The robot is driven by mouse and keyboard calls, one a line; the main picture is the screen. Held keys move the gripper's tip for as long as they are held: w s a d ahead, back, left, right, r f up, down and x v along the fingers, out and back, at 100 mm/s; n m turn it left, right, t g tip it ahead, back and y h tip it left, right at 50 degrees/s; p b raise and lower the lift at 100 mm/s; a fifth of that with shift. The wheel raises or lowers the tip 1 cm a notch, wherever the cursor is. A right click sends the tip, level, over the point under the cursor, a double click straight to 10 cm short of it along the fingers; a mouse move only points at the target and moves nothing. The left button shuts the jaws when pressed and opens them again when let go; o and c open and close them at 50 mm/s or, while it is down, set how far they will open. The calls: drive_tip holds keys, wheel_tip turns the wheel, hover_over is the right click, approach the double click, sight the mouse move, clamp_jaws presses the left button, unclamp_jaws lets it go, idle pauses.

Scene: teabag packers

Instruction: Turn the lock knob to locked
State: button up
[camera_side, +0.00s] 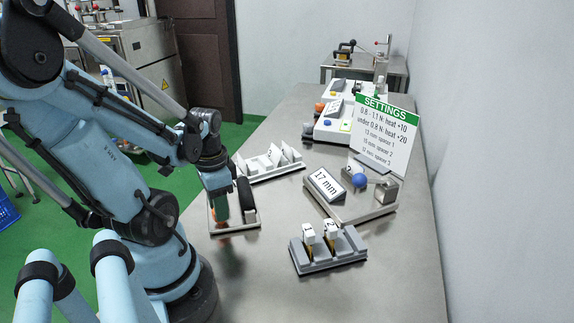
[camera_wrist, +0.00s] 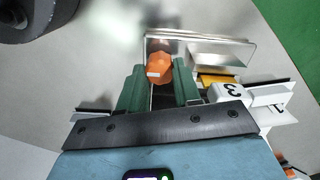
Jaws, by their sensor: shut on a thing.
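An orange faceted knob (camera_wrist: 158,68) with a short white mark on its face sits between the green fingers of my gripper (camera_wrist: 160,82) in the wrist view. My gripper is shut on it, one finger at each side. In the side view my gripper (camera_side: 219,212) points down at a small light tray (camera_side: 245,227) at the table's left edge. Only a bit of orange shows there by the fingertips. Which way the white mark reads as locked or unlocked I cannot tell.
A black upright piece (camera_side: 246,194) stands close to the right of my gripper. Behind is a rack of white plates (camera_side: 270,160). A settings sign (camera_side: 385,135) stands farther back.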

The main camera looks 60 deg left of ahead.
idle(0.4)
drive_tip(key=o, duration=1.1)
drive_tip(key=shift+c, duration=0.2)
